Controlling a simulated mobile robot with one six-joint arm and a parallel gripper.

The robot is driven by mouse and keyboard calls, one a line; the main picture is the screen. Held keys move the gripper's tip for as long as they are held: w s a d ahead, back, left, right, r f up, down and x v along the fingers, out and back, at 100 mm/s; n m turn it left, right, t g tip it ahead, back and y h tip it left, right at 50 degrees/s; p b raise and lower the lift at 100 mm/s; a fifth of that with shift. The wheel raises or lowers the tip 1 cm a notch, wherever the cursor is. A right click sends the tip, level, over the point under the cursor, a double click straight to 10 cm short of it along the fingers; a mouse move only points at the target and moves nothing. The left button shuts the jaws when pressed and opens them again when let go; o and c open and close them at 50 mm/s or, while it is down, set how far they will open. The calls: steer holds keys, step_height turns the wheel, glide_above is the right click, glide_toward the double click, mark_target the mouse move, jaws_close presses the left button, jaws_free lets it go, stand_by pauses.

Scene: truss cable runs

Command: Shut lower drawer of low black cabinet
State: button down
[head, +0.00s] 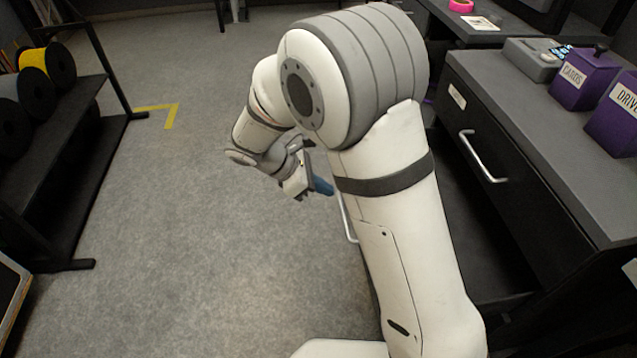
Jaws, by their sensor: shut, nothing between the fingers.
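The low black cabinet (540,195) stands at the right with a grey top. Its upper drawer, with a silver handle (482,160), looks shut. The lower drawer (475,235) is pulled out to the left, its dark inside showing right of my arm. Part of its silver handle (347,220) shows left of my arm; the rest of its front is hidden behind the arm. My gripper (322,187), with blue fingertips, is shut and empty, just left of the upper end of that handle. I cannot tell if it touches the drawer front.
Purple boxes (583,80) and a grey device (535,58) stand on the cabinet top. A black rack with cable spools (48,67) stands at the left. The grey floor (180,220) between is clear, with a yellow corner mark (170,113).

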steer(key=shift+w+d+f+b, duration=0.2)
steer(key=shift+d+f+b, duration=0.1)
steer(key=shift+d, duration=0.65)
steer(key=shift+w+d+f+b, duration=0.15)
steer(key=shift+d+f+b, duration=0.15)
steer(key=shift+d, duration=0.65)
steer(key=shift+w+d+f+b, duration=0.25)
steer(key=shift+d+b, duration=0.1)
steer(key=shift+d, duration=0.6)
